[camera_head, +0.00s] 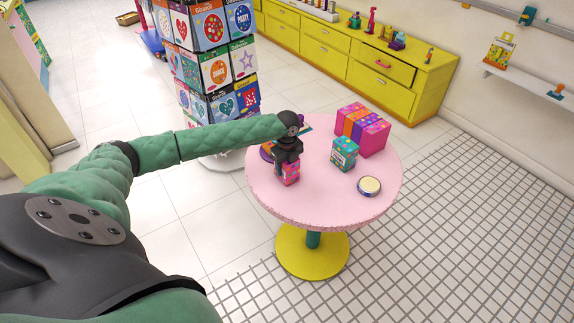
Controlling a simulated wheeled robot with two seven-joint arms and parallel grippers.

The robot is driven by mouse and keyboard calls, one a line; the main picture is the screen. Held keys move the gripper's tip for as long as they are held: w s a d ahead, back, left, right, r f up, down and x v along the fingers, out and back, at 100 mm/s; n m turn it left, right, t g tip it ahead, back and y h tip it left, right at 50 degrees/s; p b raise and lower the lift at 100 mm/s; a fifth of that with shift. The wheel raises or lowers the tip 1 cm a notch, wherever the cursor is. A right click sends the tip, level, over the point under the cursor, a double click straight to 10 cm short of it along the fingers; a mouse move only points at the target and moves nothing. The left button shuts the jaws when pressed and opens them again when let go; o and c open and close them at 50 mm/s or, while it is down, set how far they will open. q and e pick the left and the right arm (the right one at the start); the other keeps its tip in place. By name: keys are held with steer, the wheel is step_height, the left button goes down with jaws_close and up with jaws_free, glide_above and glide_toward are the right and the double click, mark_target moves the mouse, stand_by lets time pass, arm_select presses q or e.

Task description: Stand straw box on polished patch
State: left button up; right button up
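My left gripper (288,165) points down over the left part of the round pink table (322,206). A small pink patterned box (291,176) is directly at its fingertips, partly hidden by them. I cannot tell whether the fingers are closed on it or whether it touches the table. This may be the straw box; its label is too small to read. A teal patterned box (344,154) stands right of it. A round, pale, shiny disc (369,185) with a dark rim lies at the table's right front. I cannot clearly identify a polished patch. My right gripper is not in view.
A row of pink, orange and purple boxes (364,132) stands at the table's back right. Something flat and colourful (266,150) lies partly hidden behind my gripper. The table's front middle is clear.

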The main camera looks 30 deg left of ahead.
arm_select(q)
steer(key=shift+f, duration=0.15)
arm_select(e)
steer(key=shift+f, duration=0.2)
arm_select(q)
steer(key=shift+f, duration=0.1)
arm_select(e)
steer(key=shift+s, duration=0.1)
arm_select(q)
steer(key=o, duration=1.1)
steer(key=shift+c, duration=0.2)
steer(key=shift+r, duration=0.5)
step_height(320, 180, up, 11)
steer(key=b, duration=0.2)
steer(key=shift+r+b, duration=0.15)
steer(key=shift+b, duration=0.2)
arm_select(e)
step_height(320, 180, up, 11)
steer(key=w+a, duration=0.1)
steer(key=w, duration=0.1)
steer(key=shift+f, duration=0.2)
